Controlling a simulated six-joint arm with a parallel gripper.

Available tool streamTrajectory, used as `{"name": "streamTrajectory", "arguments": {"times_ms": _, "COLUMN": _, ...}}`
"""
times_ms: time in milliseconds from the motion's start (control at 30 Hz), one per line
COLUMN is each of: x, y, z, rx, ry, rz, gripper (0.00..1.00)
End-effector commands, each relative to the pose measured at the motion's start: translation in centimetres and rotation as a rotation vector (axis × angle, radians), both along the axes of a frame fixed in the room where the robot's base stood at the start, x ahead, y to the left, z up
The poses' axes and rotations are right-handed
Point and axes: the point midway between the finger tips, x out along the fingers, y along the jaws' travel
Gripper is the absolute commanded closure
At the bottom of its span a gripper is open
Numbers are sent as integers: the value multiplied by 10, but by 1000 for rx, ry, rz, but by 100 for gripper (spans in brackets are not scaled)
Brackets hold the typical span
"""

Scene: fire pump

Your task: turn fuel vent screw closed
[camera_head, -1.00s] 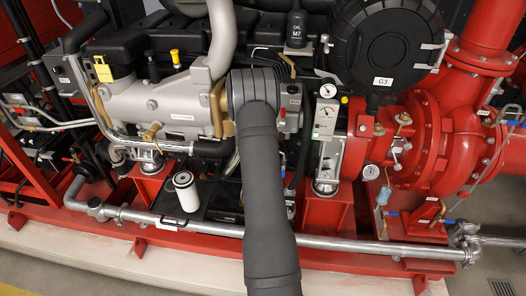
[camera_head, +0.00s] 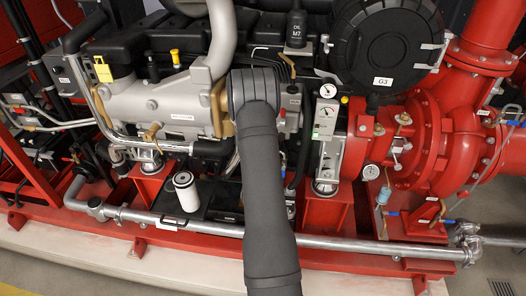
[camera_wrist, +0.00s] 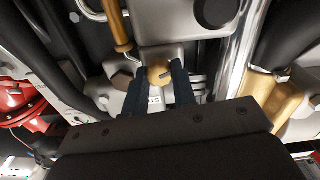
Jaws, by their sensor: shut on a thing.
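In the wrist view, the fuel vent screw is a round brass head (camera_wrist: 159,73) with a dark slot, set in a grey metal housing. My gripper (camera_wrist: 161,78) has its two dark fingers on either side of the brass head, shut on it. A white label with partly hidden lettering (camera_wrist: 154,99) shows just below the screw, between the fingers. In the head view, my grey arm covers the middle of the engine and hides both the gripper and the screw.
In the wrist view, a brass fitting with a thin rod (camera_wrist: 123,30) stands left of the screw. A shiny pipe (camera_wrist: 240,45) runs close on the right. In the head view, a white filter (camera_head: 186,192) stands at the lower left, and red pump casing (camera_head: 430,140) fills the right.

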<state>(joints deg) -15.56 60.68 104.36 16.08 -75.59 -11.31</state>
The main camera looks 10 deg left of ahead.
Motion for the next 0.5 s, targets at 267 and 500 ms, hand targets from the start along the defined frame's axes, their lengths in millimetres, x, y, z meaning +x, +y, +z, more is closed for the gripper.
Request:
{"name": "streamTrajectory", "arguments": {"times_ms": 267, "x": 0, "y": -1, "z": 0, "rx": 238, "ry": -1, "rz": 0, "gripper": 98}}
{"name": "streamTrajectory", "arguments": {"times_ms": 500, "x": 0, "y": -1, "z": 0, "rx": 468, "ry": -1, "rz": 0, "gripper": 98}}
